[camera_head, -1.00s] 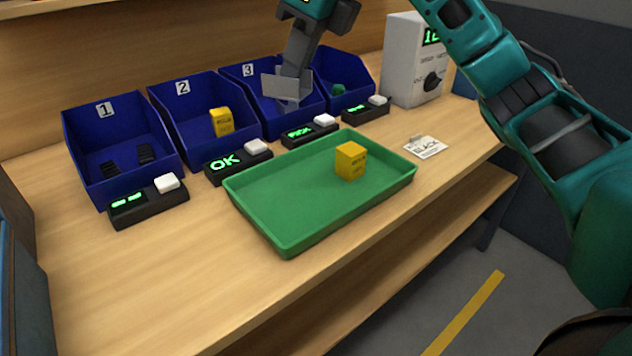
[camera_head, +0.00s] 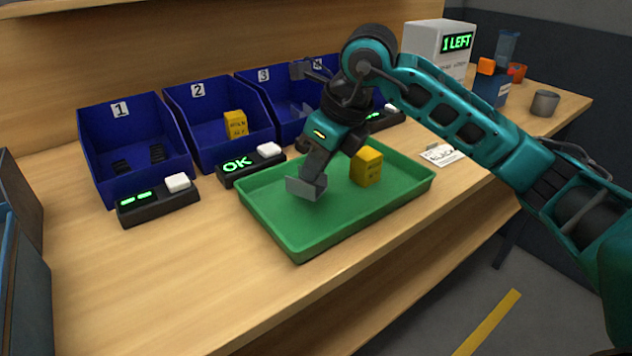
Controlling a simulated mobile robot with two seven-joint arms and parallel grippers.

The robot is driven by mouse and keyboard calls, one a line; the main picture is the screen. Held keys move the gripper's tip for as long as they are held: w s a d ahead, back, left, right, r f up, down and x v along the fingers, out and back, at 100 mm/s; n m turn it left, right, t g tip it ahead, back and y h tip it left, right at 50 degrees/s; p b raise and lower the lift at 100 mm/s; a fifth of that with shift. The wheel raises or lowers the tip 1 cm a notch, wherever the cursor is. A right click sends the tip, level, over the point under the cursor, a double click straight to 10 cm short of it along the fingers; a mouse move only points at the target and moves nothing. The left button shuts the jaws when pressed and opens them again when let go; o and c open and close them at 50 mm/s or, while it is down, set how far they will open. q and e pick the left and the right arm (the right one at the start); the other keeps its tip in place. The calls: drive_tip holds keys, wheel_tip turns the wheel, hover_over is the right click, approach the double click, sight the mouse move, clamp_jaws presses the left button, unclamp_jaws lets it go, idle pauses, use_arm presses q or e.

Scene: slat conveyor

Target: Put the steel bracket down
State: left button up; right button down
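The steel bracket (camera_head: 306,188) is a light grey bent plate in the camera_head view. My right gripper (camera_head: 315,172) comes down over the left-middle part of the green tray (camera_head: 290,243) and is shut on the bracket. The bracket hangs at the fingertips over the tray; I cannot tell whether it touches the tray floor. A yellow box (camera_head: 366,167) stands in the tray, to the right of the bracket. My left gripper is not in view.
Blue bins stand behind the tray: bin 1 (camera_head: 100,113) with dark parts, bin 2 (camera_head: 176,90) with a yellow box, and bin 3 (camera_head: 250,84), partly hidden by my arm. Small displays with white buttons stand before them. A label card (camera_head: 441,156) lies right of the tray. The front-left tabletop is clear.

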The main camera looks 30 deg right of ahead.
wheel_tip(320, 180, down, 3)
drive_tip(key=shift+f, duration=0.15)
drive_tip(key=c, duration=1.3)
unclamp_jaws()
drive_tip(key=shift+f, duration=0.1)
drive_tip(key=shift+c, duration=0.2)
